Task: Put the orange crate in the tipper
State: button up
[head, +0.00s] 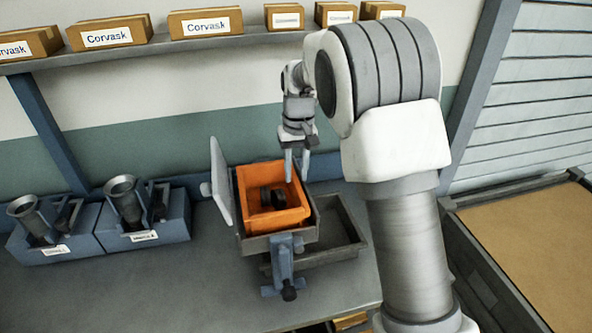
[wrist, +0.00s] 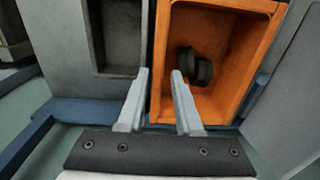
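The orange crate (head: 262,218) sits upright inside the grey frame of the tipper (head: 240,228), with dark rings (head: 278,198) in it. The tipper has a pale plate (head: 221,183) raised on its left and a blue clamp-like part (head: 284,262) at its front. My gripper (head: 297,178) points down at the crate's back right part. In the wrist view, the orange crate (wrist: 228,22) is on the right, and my gripper's fingers (wrist: 160,73) are apart with its side wall showing between them. I cannot tell whether they touch it. Nothing is held.
An empty grey tray (head: 345,250) stands right beside the tipper. Two blue bins (head: 172,222) with grey metal parts stand on the bench to the left. Boxes (head: 206,23) line a shelf above. A brown-topped surface (head: 530,240) lies at the right. The bench front left is clear.

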jog(key=shift+o, duration=0.6)
notch_tip(320, 180, up, 13)
jog(key=s+d+r+t, duration=0.2)
jog(key=s+d+r, duration=0.35)
jog(key=s, duration=0.35)
jog(key=s+d+f+m+t, duration=0.1)
jog(key=s+d+f, duration=0.1)
jog(key=s, duration=0.8)
jog(key=s+d+f+m+t, duration=0.1)
jog(key=s+d+f+t, duration=0.1)
jog(key=s, duration=0.9)
jog(key=shift+d+f+t+p, duration=0.2)
jog(key=shift+d+t+p, duration=0.15)
jog(key=shift+d, duration=0.45)
jog(key=shift+s, duration=0.1)
